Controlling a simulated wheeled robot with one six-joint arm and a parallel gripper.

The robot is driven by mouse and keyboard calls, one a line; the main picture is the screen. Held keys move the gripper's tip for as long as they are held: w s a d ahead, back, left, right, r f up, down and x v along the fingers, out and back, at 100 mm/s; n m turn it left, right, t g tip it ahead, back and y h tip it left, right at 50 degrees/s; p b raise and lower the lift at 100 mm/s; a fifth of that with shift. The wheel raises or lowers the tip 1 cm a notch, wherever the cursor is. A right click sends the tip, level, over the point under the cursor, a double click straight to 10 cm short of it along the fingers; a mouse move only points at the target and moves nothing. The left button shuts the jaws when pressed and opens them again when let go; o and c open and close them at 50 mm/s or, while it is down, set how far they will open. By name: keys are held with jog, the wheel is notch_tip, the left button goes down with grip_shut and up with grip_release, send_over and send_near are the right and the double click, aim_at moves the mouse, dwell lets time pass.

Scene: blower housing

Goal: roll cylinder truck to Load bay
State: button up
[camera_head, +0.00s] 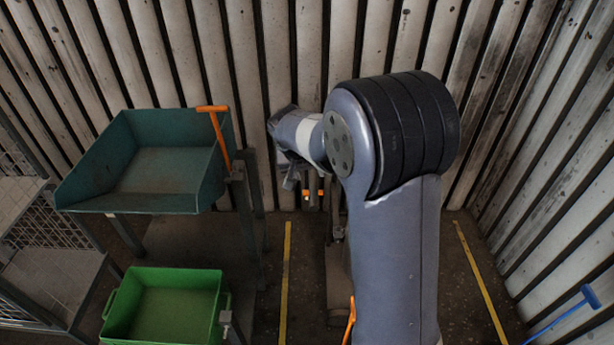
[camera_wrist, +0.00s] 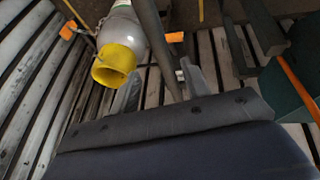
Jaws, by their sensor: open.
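The cylinder truck shows in the wrist view as a grey upright bar (camera_wrist: 155,40) with orange grips (camera_wrist: 175,37) at its sides. A grey cylinder (camera_wrist: 122,25) with a yellow collar (camera_wrist: 117,63) stands beside the bar. In the head view most of the truck is hidden behind my arm; an orange part (camera_head: 312,194) shows below my gripper (camera_head: 291,180). In the wrist view my gripper (camera_wrist: 160,85) is open, with the bar crossing the view between its two fingers; I cannot tell whether they touch. No marked Load bay can be identified.
A teal tray (camera_head: 85,190) on a stand, with an orange lever (camera_head: 219,140), is left of my arm. A green bin (camera_head: 165,277) sits below it. Yellow floor lines (camera_head: 287,270) run either side of my arm. A blue handle (camera_head: 565,318) is at right. Slatted walls enclose the back.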

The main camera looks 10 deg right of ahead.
aim_at(312, 183)
jog(key=x, duration=0.7)
jog(key=shift+w+a+p, duration=0.1)
jog(key=shift+a+p, duration=0.05)
jog(key=shift+p, duration=0.15)
jog(key=shift+r, duration=0.1)
jog(key=shift+c, duration=0.5)
grip_shut()
